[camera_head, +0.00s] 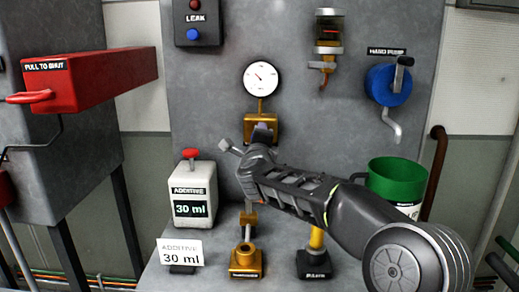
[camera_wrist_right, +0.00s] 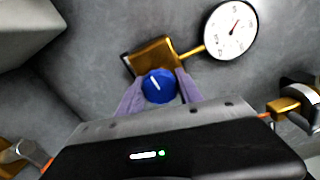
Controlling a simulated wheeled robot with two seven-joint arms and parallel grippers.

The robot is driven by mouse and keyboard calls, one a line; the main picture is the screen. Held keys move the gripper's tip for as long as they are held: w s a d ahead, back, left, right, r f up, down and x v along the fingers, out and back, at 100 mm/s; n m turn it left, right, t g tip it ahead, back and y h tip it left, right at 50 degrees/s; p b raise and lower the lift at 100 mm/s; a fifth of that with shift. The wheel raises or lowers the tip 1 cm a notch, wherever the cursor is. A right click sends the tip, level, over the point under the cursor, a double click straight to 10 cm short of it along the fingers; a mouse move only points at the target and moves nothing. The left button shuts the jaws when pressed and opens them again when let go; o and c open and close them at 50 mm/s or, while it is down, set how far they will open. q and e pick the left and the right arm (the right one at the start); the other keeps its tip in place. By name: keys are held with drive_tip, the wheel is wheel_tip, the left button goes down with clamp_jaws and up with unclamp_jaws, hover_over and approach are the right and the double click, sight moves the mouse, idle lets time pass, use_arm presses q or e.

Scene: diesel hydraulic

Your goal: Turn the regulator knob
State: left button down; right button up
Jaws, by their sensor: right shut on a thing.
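The regulator is a brass block (camera_head: 250,128) on the grey panel, below a white round gauge (camera_head: 262,78). In the right wrist view its blue knob (camera_wrist_right: 159,86) with a white mark sits in front of the brass block (camera_wrist_right: 155,55), and the gauge (camera_wrist_right: 230,30) is at the upper right. My right gripper (camera_wrist_right: 160,88) has its two purple fingers on either side of the knob, shut on it. In the head view my right gripper (camera_head: 262,130) reaches the regulator and hides the knob. My left gripper is not in view.
A white additive container (camera_head: 194,207) with a red cap stands to the left. A green bucket (camera_head: 398,180) is at the right, under the blue hand pump (camera_head: 388,85). Brass fittings (camera_head: 246,260) stand on the ledge. A red box (camera_head: 95,78) juts out at left.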

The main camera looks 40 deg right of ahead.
drive_tip(key=m+b, duration=0.2)
drive_tip(key=shift+f+m, duration=0.15)
drive_tip(key=shift+m, duration=0.15)
drive_tip(key=shift+m+b, duration=0.7)
drive_tip(key=shift+m, duration=0.3)
drive_tip(key=o, duration=1.4)
drive_tip(key=shift+c, duration=0.2)
drive_tip(key=v, duration=0.7)
drive_tip(key=shift+s+a, duration=0.25)
drive_tip(key=shift+s, duration=0.05)
